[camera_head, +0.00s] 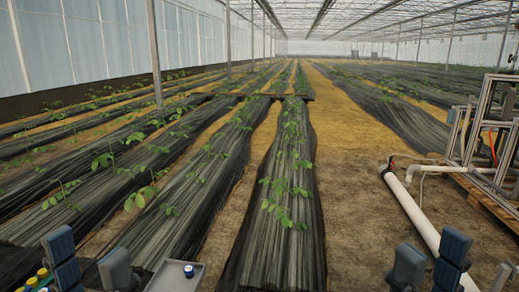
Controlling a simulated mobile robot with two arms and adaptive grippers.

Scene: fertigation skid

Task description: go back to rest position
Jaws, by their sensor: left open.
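My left gripper (87,248) is at the bottom left of the head view. Its two dark blue-grey fingers stand apart, pointing up, with nothing seen between them. My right gripper (430,246) is at the bottom right. Its two fingers also stand apart with a gap and nothing seen between them. The arms behind both grippers are mostly below the picture edge.
A grey tray (158,284) holding a small blue-topped container (188,271) is right of my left gripper. Yellow-capped bottles (42,272) are at the bottom left corner. A white pipe (413,212) and framed skid (487,130) stand right. Plant rows (290,165) lie ahead.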

